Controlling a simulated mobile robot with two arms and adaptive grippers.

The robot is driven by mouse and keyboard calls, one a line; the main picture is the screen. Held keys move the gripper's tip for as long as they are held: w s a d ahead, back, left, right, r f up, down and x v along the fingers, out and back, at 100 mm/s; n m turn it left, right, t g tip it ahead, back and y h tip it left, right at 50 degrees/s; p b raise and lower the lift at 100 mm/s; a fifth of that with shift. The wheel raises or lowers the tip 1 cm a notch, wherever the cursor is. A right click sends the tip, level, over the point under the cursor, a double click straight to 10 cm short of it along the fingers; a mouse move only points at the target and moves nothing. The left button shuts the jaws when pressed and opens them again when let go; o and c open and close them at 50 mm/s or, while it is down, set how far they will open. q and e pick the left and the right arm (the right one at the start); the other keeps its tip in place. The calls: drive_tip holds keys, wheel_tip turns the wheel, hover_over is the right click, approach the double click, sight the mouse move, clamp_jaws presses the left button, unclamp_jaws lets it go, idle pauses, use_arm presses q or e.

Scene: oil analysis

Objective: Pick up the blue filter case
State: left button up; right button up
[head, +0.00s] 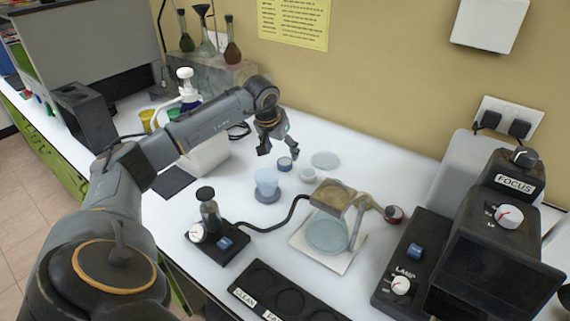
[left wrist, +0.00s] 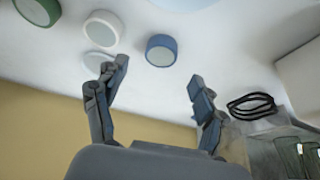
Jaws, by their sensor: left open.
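The blue filter case (head: 285,164) is a small round case with a pale top, on the white bench in the head view. In the left wrist view the blue filter case (left wrist: 161,50) lies ahead of the fingertips, between their lines. My left gripper (head: 277,148) is open and empty, with its fingers just above and behind the case in the head view. In the left wrist view my left gripper (left wrist: 157,82) shows both fingers spread apart, not touching the case. My right gripper is in neither view.
A whitish round case (head: 308,174) and a clear dish (head: 325,160) lie close to the blue case. A pale cup (head: 266,180) stands in front. A burner-like device (head: 212,225), a dark labelled tray (head: 285,296) and a large instrument (head: 480,240) occupy the front and right.

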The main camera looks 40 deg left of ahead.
sight(285, 161)
use_arm(q)
drive_tip(key=shift+p+x, duration=0.75)
drive_tip(key=shift+x, duration=1.95)
drive_tip(key=c, duration=1)
